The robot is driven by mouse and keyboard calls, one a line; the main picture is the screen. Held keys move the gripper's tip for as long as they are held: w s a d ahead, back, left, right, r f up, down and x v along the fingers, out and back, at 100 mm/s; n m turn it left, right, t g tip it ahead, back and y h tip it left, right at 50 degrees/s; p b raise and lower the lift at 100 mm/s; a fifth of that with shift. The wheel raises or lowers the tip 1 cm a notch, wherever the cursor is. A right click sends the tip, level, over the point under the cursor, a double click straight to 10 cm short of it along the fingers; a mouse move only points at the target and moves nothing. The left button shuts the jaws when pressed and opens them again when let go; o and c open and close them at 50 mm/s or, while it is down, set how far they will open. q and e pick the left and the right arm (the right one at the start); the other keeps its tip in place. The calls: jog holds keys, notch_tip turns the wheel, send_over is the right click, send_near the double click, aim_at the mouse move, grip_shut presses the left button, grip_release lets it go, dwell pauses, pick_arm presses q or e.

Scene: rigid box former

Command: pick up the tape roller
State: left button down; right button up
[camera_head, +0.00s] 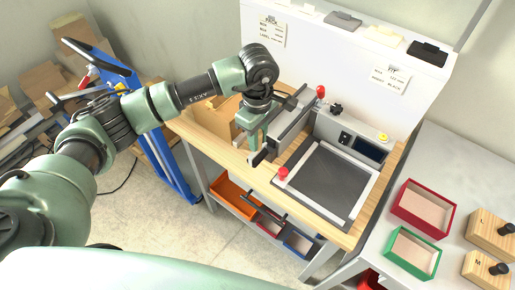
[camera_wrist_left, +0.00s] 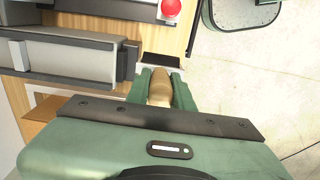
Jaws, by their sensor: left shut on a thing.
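The tape roller has a tan handle (camera_wrist_left: 160,88) and a dark roller head (camera_wrist_left: 160,62), both clear in the left wrist view. My left gripper (camera_wrist_left: 160,82) is shut on the handle, with one green finger on each side of it. In the head view my left gripper (camera_head: 254,138) hangs over the left edge of the wooden bench, beside the grey machine. There the tape roller is mostly hidden by the fingers. I cannot tell whether the roller touches the bench. My right gripper is not in view.
The machine's dark plate (camera_head: 322,182) has a red knob (camera_head: 283,173) at its left corner. A red tray (camera_head: 423,208) and a green tray (camera_head: 413,253) stand on the grey table to the right. An orange bin (camera_head: 232,193) sits below the bench. A blue stand (camera_head: 165,160) is at left.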

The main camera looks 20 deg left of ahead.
pick_arm(q)
notch_tip(320, 180, up, 15)
jog(key=b, duration=0.3)
jog(key=shift+r, duration=0.2)
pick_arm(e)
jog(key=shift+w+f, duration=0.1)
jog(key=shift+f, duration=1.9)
